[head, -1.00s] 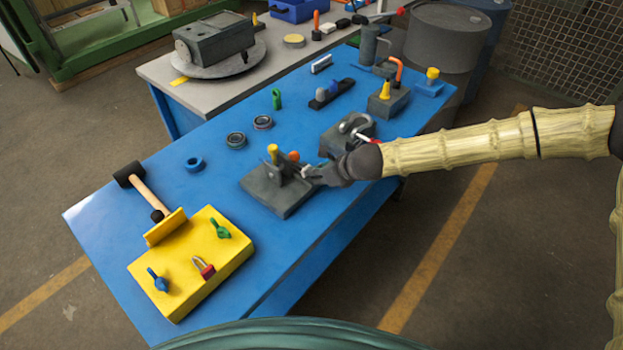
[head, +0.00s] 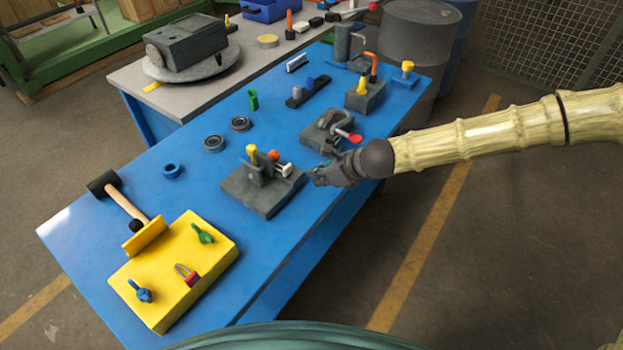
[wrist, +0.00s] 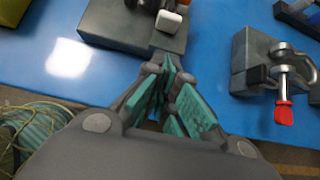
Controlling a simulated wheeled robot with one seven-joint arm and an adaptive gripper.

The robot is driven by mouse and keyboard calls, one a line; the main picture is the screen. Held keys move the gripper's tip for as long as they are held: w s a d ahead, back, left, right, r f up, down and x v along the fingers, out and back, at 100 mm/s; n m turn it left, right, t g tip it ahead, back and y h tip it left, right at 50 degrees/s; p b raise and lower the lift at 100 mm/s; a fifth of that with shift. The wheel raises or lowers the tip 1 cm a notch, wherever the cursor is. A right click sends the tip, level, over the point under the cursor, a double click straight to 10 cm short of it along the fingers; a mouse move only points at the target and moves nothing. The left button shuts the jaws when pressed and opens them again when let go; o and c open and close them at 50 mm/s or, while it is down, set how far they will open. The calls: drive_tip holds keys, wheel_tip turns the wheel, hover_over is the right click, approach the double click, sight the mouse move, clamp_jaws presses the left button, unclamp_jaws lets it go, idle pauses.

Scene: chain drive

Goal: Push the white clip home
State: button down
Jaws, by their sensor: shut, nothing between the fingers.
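The white clip (head: 285,169) sits at the right side of the upright bracket on a dark grey fixture (head: 247,197), below an orange knob (head: 273,156). In the wrist view the clip shows as a white block (wrist: 168,20) at the top, ahead of the fingers. I cannot tell how deep it sits. My gripper (head: 316,178) is to the right of the clip, apart from it, at the fixture's right edge. In the wrist view my gripper (wrist: 168,72) is shut and empty, its teal pads angled together.
A grey block with a metal clamp and red handle (head: 335,130) stands close behind my gripper; the red tip (wrist: 284,115) shows right in the wrist view. A yellow knob (head: 252,153) tops the bracket. A yellow box (head: 170,275) and mallet (head: 125,205) lie front left.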

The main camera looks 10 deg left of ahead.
drive_tip(key=shift+b+v, duration=0.6)
drive_tip(key=shift+v, duration=2.4)
drive_tip(key=s+d+f+n+g+h, duration=0.1)
drive_tip(key=s+d+f+n+h, duration=0.1)
drive_tip(key=s+d+f+n, duration=0.55)
drive_tip(key=s+d+f+n+g+h, duration=0.1)
drive_tip(key=s+d+f+n+h, duration=0.15)
drive_tip(key=s+f, duration=0.95)
drive_tip(key=s+d+f+n+h, duration=0.1)
drive_tip(key=s+d+f+n, duration=0.3)
drive_tip(key=s+d, duration=0.1)
drive_tip(key=s+d+f+n+g+h+b, duration=0.1)
drive_tip(key=s+d+f+n, duration=0.3)
drive_tip(key=d, duration=0.4)
drive_tip(key=s+d+f+n+h+b, duration=0.1)
drive_tip(key=s+d+f+n, duration=0.3)
drive_tip(key=s+d, duration=0.2)
drive_tip(key=shift+d+g+h, duration=0.3)
drive_tip(key=shift+d+h, duration=0.05)
drive_tip(key=shift+d, duration=0.2)
drive_tip(key=shift+f, duration=0.15)
